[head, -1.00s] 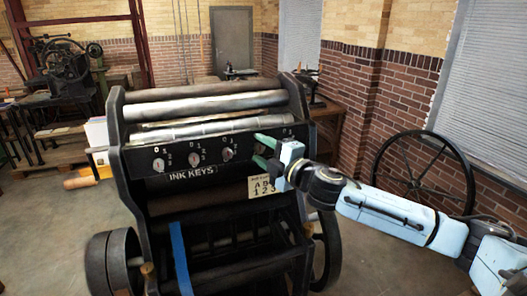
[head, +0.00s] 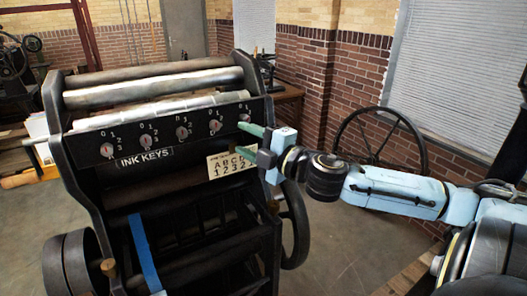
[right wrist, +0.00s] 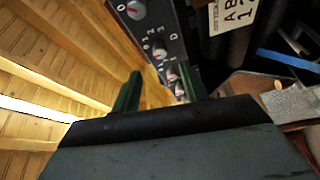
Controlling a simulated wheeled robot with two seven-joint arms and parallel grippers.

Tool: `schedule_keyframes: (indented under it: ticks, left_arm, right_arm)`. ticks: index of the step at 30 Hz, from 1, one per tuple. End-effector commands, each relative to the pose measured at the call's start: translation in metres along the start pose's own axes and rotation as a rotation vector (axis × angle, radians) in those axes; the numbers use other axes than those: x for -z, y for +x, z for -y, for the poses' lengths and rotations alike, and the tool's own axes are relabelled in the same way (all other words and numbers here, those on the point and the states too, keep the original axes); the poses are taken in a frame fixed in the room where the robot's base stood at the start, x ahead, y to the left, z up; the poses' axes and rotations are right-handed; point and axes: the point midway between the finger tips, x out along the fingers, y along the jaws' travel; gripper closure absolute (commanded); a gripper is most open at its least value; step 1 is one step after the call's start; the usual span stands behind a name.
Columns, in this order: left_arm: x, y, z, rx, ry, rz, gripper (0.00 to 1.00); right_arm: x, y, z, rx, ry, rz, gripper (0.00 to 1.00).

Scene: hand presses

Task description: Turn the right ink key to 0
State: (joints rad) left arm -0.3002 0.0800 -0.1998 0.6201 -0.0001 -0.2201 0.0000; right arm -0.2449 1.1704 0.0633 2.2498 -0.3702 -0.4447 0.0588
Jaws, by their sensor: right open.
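The right ink key (head: 244,117) is the small round knob at the right end of the black panel, with numerals above and beside it. Its pointer is too small to read in the head view. My right gripper (head: 240,138) is open, its two green fingers pointing at the panel's right end. The upper fingertip appears just below the right ink key; I cannot tell whether they touch. In the right wrist view the open fingers (right wrist: 160,69) hold nothing. A large knob with a red mark (right wrist: 135,10) lies beyond them at the top edge. My left gripper is not in view.
Several other ink keys, such as this one (head: 181,132), run left along the panel. A letter-and-number plate (head: 231,165) hangs below its right end. Rollers (head: 155,77) lie above. A spoked wheel (head: 378,145) stands by the wall.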

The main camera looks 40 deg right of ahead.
Motion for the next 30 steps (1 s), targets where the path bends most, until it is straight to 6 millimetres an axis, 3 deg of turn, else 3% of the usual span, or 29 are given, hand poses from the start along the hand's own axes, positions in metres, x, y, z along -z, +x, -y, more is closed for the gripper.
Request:
schedule_keyframes:
  ticks: [15, 30]
  left_arm:
    - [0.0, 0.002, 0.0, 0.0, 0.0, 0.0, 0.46]
    - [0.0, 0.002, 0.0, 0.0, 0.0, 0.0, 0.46]
  right_arm:
    - [0.001, -0.04, 0.0, 0.001, 0.002, -0.001, 0.56]
    - [0.0, -0.044, -0.001, 0.0, -0.002, -0.001, 0.56]
